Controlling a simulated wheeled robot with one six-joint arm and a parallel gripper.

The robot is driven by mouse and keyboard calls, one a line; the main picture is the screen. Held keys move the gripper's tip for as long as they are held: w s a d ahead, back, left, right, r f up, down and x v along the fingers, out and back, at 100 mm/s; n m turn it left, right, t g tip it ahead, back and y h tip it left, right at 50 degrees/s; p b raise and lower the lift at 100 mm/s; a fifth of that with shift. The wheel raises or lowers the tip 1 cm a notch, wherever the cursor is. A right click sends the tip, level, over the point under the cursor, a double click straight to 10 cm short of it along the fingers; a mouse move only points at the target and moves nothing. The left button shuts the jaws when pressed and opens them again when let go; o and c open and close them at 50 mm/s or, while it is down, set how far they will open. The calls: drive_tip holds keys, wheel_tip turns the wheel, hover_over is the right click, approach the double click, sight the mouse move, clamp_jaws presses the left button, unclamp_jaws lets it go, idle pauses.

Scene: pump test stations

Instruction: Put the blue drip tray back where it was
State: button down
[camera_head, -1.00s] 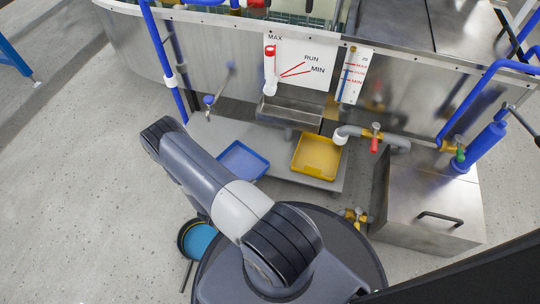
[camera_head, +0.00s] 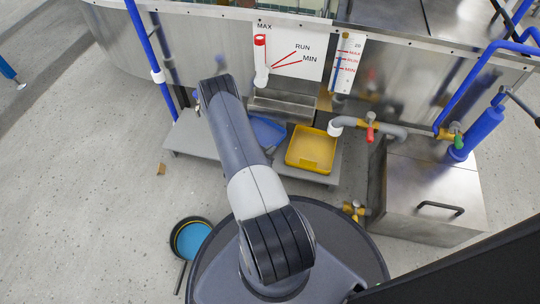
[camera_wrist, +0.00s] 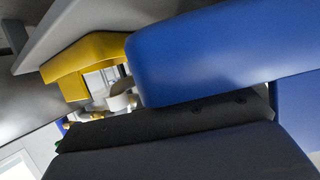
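The blue drip tray (camera_head: 267,132) is by the grey low shelf, left of the yellow tray, with its left part hidden behind my arm. In the wrist view the blue tray (camera_wrist: 220,50) fills the upper right, very close, against a dark finger of my gripper (camera_wrist: 165,130). My gripper appears shut on the tray's edge; the second finger is not visible. My gripper is hidden behind my arm in the head view. I cannot tell whether the tray touches the shelf.
The yellow tray (camera_head: 312,148) sits on the grey shelf (camera_head: 192,138), below a grey pipe with a red-handled valve (camera_head: 370,133). A metal trough (camera_head: 285,103) is behind. A blue-and-black round pan (camera_head: 190,238) and a small brown block (camera_head: 161,169) lie on the floor.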

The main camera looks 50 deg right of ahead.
wheel_tip(320, 180, down, 4)
drive_tip(key=shift+d+r+b, duration=0.1)
drive_tip(key=shift+r+b, duration=0.1)
drive_tip(key=shift+b, duration=0.9)
drive_tip(key=shift+r, duration=0.1)
drive_tip(key=c, duration=1.7)
unclamp_jaws()
drive_tip(key=shift+r, duration=0.1)
drive_tip(key=shift+p+v, duration=2.55)
drive_tip(key=shift+v, duration=3.4)
